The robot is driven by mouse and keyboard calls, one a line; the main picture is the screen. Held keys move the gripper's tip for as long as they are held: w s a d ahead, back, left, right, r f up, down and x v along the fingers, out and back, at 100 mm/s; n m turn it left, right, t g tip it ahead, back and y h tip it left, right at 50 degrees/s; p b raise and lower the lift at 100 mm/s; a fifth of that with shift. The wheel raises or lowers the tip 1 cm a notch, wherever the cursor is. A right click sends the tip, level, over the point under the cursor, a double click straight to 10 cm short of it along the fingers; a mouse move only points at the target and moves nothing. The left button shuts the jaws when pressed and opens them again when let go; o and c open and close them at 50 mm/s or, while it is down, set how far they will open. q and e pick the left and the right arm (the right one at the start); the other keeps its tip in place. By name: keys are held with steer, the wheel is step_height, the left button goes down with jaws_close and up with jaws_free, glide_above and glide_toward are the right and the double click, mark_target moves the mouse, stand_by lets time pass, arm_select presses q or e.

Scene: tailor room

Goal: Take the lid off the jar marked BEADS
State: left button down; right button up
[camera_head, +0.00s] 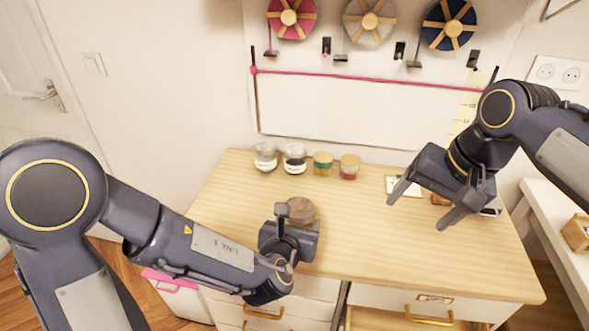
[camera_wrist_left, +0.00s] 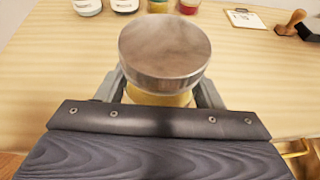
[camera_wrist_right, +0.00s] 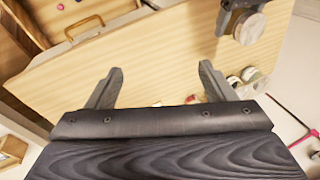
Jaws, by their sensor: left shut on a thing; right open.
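A jar with a wide, round brown-grey lid (camera_head: 301,209) stands toward the front of the wooden table, left of its middle. In the left wrist view the lid (camera_wrist_left: 165,50) is on the jar, and a strip of yellowish jar body (camera_wrist_left: 158,98) shows beneath it. My left gripper (camera_head: 288,228) is shut on this jar, its fingers on either side below the lid. Any label on it is hidden, so I cannot read BEADS. My right gripper (camera_head: 423,207) is open and empty above the right part of the table; its spread fingers show in the right wrist view (camera_wrist_right: 160,75).
Several smaller jars, including a white-labelled one (camera_head: 265,158) and a red one (camera_head: 349,168), line the table's back left. A clipboard (camera_head: 402,187) lies at the back right, near a wooden stamp (camera_wrist_left: 291,22). The table's middle (camera_head: 365,225) is clear. Ribbon spools (camera_head: 370,20) hang on the wall.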

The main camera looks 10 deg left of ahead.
steer(key=w+a+g+h, duration=0.1)
steer(key=w+a, duration=0.5)
steer(key=a, duration=0.5)
steer(key=m+h, duration=0.2)
glide_toward(295, 205)
steer(key=shift+w+f+g, duration=0.15)
steer(key=shift+w+g, duration=0.25)
steer(key=shift+a+f, duration=0.2)
steer(key=shift+f, duration=0.05)
steer(key=shift+d+f, duration=0.1)
steer(key=shift+f, duration=4)
